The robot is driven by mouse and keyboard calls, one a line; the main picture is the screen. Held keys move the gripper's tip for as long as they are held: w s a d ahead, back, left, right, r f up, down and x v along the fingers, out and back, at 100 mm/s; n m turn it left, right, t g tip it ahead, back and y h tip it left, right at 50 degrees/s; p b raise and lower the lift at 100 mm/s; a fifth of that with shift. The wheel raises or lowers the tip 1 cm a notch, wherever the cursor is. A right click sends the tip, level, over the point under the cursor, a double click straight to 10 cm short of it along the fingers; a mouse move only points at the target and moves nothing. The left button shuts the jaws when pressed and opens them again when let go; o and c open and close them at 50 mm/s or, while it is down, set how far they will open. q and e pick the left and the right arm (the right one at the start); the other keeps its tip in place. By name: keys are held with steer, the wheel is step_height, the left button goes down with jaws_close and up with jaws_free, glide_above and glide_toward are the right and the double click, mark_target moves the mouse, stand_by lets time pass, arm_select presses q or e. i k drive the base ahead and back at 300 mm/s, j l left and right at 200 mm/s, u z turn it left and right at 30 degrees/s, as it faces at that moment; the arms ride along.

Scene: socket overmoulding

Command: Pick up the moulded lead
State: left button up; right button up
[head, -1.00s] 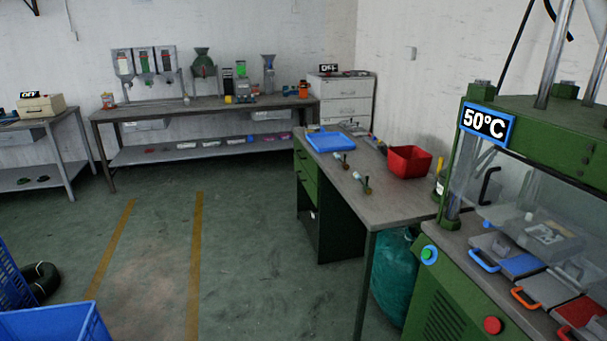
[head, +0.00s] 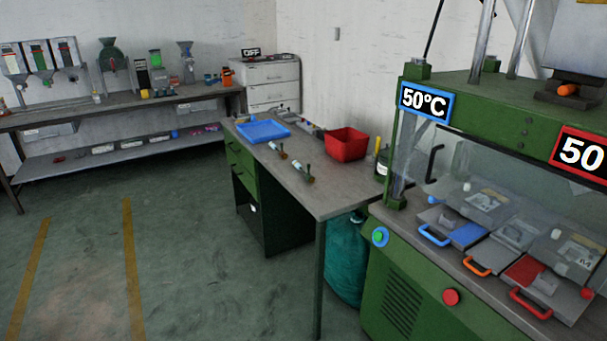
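No part can be told for sure as the moulded lead. Two small pale and dark lead-like pieces lie on the middle workbench, a farther one (head: 277,150) and a nearer one (head: 303,173); they are too small to make out fully. At the right, a green press (head: 425,312) holds opened moulds on its bed: one with a blue handle (head: 434,236), one with an orange handle (head: 476,267) and one with a red handle (head: 530,305). What lies in their cavities is not clear. Neither of my grippers is in view.
The workbench (head: 330,197) also carries a blue tray (head: 263,131) and a red bin (head: 346,145). A clear guard partly covers the press bed. A teal sack (head: 345,260) stands under the bench. The green floor (head: 190,250) at left is free.

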mark_target(310, 180)
steer(key=i+l, duration=0.1)
steer(key=i, duration=1.45)
